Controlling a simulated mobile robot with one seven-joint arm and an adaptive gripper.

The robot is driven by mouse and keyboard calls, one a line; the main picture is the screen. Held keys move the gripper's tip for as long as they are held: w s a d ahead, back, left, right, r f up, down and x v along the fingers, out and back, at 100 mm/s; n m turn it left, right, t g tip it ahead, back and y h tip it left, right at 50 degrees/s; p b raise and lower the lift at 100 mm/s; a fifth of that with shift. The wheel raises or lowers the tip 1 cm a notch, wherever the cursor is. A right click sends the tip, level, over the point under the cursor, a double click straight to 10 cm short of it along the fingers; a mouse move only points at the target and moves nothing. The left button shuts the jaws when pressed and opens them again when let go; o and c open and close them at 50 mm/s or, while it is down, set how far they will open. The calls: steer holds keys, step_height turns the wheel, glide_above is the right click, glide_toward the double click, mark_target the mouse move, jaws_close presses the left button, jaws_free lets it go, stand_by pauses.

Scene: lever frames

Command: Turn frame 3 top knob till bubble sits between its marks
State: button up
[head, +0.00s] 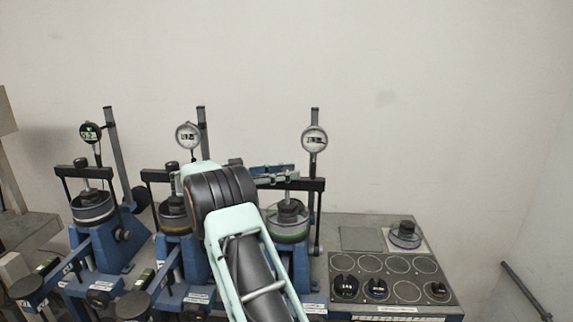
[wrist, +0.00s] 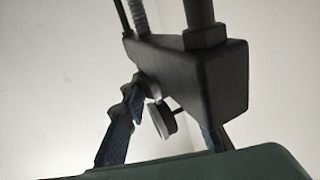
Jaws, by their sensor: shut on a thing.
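The rightmost lever frame, which I take to be frame 3, has a round dial gauge (head: 314,138) on a grey post and a dark crossbeam (head: 308,184) below it. My gripper (head: 277,171) is at the top of this crossbeam, its blue fingers seen side-on. In the wrist view the fingers reach toward the dark crossbeam (wrist: 190,78) from both sides. A small grey round part with a thin stem (wrist: 162,118) shows between them. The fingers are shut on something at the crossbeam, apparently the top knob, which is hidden. I cannot make out the bubble or its marks.
My arm hides part of the middle frame.

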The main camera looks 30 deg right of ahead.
steer(key=shift+s+f+m+g+y+p, duration=0.1)
steer(key=shift+m+g+y+p, duration=0.45)
steer(key=shift+g, duration=0.35)
steer(key=o, duration=0.9)
steer(key=shift+d, duration=0.15)
steer(key=v, duration=1.2)
steer(key=shift+s+f, duration=0.1)
steer(key=shift+f, duration=0.05)
steer(key=shift+h, duration=0.25)
